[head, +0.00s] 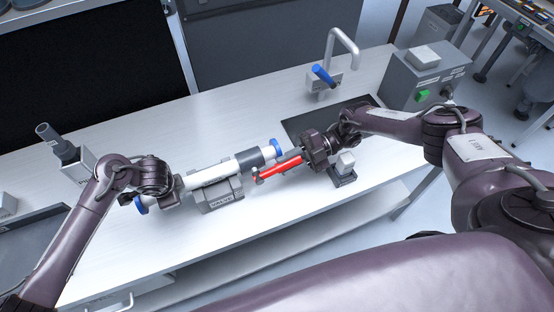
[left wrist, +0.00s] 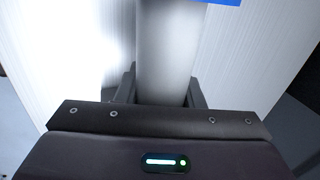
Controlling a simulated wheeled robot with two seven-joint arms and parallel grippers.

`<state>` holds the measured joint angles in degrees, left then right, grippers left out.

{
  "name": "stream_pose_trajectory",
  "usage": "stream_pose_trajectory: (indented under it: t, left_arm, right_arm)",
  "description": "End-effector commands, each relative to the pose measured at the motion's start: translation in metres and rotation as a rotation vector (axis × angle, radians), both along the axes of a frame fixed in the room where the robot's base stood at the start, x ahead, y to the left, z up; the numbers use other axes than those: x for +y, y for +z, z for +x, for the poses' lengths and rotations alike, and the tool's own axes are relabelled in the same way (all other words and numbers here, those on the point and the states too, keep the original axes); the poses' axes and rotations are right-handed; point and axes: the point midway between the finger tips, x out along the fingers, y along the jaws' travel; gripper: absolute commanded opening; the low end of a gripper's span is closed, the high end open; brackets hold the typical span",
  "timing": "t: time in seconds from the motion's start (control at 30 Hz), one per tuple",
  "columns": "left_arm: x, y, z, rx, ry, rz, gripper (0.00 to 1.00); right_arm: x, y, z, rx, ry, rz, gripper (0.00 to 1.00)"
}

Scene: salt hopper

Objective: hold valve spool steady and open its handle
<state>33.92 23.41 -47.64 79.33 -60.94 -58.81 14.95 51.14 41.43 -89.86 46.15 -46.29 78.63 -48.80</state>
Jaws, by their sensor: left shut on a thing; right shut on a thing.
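The valve spool (head: 212,172) is a white and grey cylinder with blue ends, lying at a slant in a grey block (head: 222,197) labelled VALVE on the counter. My left gripper (head: 174,190) is shut on the spool near its left end. In the left wrist view the white spool (left wrist: 168,60) runs between the fingers, with a blue piece at the top edge. The red handle (head: 277,168) is at the right of the block, near the spool's blue right end. My right gripper (head: 301,155) is shut on its upper right end; the fingertips are partly hidden.
A small grey stand with a white block (head: 345,162) is close beside my right gripper. A faucet with a blue lever (head: 323,76) and a dark sink lie behind it. A grey box with a green button (head: 422,96) is at right. The front counter middle is clear.

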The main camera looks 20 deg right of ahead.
Motion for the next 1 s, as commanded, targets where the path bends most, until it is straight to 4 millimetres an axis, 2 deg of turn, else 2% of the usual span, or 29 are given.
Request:
stream_pose_trajectory:
  t: [0.47, 0.5, 0.67, 1.0]
  left_arm:
    - [0.0008, 0.0006, 0.0009, -0.002, 0.003, 0.001, 0.0]
    - [0.0009, 0.0006, 0.0009, -0.002, 0.003, 0.001, 0.0]
    - [0.0005, 0.0008, 0.001, -0.002, 0.003, 0.0, 0.0]
    - [-0.0005, 0.0015, 0.0011, -0.003, 0.001, -0.002, 0.0]
  right_arm:
    - [0.0012, 0.0013, -0.0001, -0.002, 0.006, 0.024, 0.0]
    - [0.0012, 0.0014, -0.0002, -0.003, 0.006, 0.024, 0.27]
    - [0.0009, 0.0009, -0.0001, -0.002, 0.005, 0.022, 0.48]
    - [-0.0003, 0.0029, -0.0001, -0.002, 0.003, 0.019, 0.48]
